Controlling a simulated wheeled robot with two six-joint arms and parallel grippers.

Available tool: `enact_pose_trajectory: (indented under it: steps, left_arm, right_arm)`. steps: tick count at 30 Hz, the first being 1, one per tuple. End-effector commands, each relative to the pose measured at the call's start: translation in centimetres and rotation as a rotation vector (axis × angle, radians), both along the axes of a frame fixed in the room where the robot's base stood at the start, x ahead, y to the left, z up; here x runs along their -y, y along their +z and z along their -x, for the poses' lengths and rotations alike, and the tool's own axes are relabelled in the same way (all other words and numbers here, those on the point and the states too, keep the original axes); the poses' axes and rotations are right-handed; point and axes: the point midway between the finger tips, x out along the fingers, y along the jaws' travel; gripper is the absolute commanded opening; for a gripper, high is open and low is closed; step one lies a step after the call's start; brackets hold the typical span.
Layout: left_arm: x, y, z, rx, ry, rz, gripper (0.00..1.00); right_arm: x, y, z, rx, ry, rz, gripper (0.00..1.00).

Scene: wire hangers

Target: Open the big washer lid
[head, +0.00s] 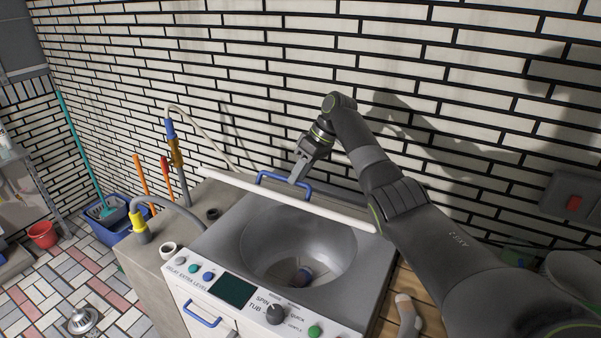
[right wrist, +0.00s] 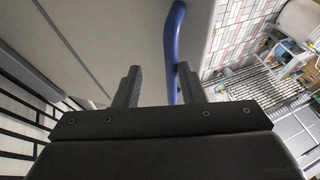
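The big washer's lid (head: 290,201) stands raised, seen nearly edge-on as a white bar behind the open round tub (head: 265,240). Its blue handle (head: 268,175) shows above that edge. My right gripper (head: 297,172) reaches down from the upper right to the handle's right part. In the right wrist view, the blue handle (right wrist: 173,45) passes between the open fingers of my right gripper (right wrist: 160,85), close to the right finger and clear of the left one. The grey lid surface (right wrist: 110,35) lies beside it. My left gripper is not in view.
The control panel (head: 232,290) with knobs is in front, with a second blue handle (head: 202,314) below. A hose (head: 180,212) runs at the left. The brick wall (head: 250,80) is close behind.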

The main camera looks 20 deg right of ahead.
Motion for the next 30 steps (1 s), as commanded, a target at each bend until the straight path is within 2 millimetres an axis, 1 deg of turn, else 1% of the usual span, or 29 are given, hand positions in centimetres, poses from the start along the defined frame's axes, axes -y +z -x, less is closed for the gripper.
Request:
enact_pose_trajectory:
  steps: [5,8,11,18,21,24,26,28,30]
  left_arm:
    - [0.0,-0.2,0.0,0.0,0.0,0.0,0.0]
    - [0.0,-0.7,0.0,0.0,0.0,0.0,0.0]
    - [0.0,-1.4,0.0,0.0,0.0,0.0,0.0]
    - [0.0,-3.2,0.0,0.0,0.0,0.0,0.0]
    - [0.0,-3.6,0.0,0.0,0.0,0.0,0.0]
    - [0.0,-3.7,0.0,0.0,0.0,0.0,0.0]
    - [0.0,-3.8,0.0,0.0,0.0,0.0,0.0]
    - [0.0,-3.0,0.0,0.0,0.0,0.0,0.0]
    - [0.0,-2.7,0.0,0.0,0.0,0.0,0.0]
  right_arm:
    - [0.2,0.3,0.0,0.003,-0.002,0.001,0.34]
    - [0.8,1.2,0.1,0.004,-0.004,0.002,0.34]
    - [1.7,2.8,0.4,0.007,-0.003,0.001,0.34]
    - [4.4,8.1,1.2,0.007,-0.004,0.001,0.34]
    - [5.4,10.3,1.5,0.005,-0.004,-0.001,0.34]
    - [6.2,12.0,1.7,0.003,-0.003,0.0,0.34]
    - [6.7,12.8,1.9,0.003,-0.003,0.0,0.34]
    - [7.2,14.2,2.1,0.002,-0.003,-0.001,0.34]
    - [7.5,14.8,2.2,0.002,-0.001,0.0,0.34]
